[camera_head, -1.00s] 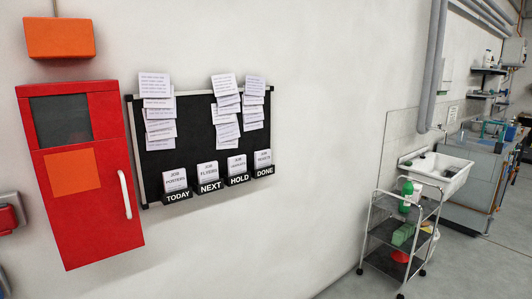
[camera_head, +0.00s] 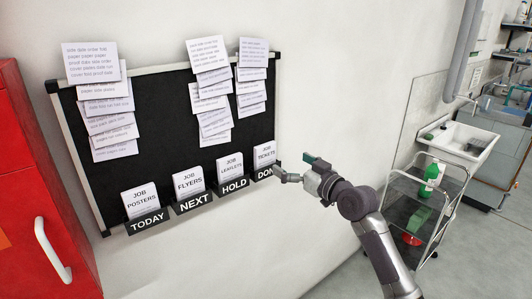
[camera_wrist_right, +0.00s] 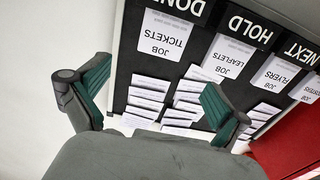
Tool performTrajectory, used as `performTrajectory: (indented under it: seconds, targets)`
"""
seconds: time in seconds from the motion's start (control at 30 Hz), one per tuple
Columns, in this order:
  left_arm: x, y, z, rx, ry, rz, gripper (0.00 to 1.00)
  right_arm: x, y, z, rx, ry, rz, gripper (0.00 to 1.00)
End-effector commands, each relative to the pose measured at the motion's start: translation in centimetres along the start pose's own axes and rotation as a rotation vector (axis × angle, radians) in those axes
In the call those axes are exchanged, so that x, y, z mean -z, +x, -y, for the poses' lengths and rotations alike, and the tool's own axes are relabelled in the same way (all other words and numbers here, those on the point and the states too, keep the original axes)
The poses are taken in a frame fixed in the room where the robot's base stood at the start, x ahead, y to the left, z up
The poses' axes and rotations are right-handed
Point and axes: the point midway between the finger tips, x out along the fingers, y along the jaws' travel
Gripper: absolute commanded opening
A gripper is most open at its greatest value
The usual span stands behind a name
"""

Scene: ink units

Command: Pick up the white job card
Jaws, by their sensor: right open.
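Several white job cards stand in black holders along the board's bottom edge. In the head view they read JOB POSTERS (camera_head: 139,199), JOB FLYERS (camera_head: 188,182), JOB LEAFLETS (camera_head: 230,167) and JOB TICKETS (camera_head: 265,155). The holders read TODAY, NEXT, HOLD and DONE. My right gripper (camera_head: 298,169) is open and empty, just right of the DONE holder, which it partly hides. In the right wrist view, the open right gripper (camera_wrist_right: 155,82) faces the board, with the upside-down tickets card (camera_wrist_right: 164,38) and leaflets card (camera_wrist_right: 228,56) beyond its fingers. My left gripper is not in view.
The black board (camera_head: 165,115) carries several overlapping white paper sheets (camera_head: 111,105) above the holders. A red cabinet (camera_head: 30,190) with a white handle stands at the left. A metal cart (camera_head: 405,187) and a white sink (camera_head: 462,138) stand at the right. Bare wall lies right of the board.

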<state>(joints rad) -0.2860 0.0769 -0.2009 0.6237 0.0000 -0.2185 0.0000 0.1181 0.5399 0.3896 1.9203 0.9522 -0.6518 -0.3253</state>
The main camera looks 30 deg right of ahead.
Motion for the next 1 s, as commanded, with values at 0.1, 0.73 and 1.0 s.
performTrajectory:
  seconds: [0.1,0.73,1.0]
  targets:
    - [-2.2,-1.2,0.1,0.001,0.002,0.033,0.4,0.4,2.6,0.0,-0.001,0.004,-0.001,1.0]
    - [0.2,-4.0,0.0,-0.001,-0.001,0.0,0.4,0.4,10.3,-0.1,-0.001,0.004,0.002,1.0]
    - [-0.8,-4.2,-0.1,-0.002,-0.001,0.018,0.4,0.1,11.6,-0.1,-0.002,-0.001,0.002,1.0]
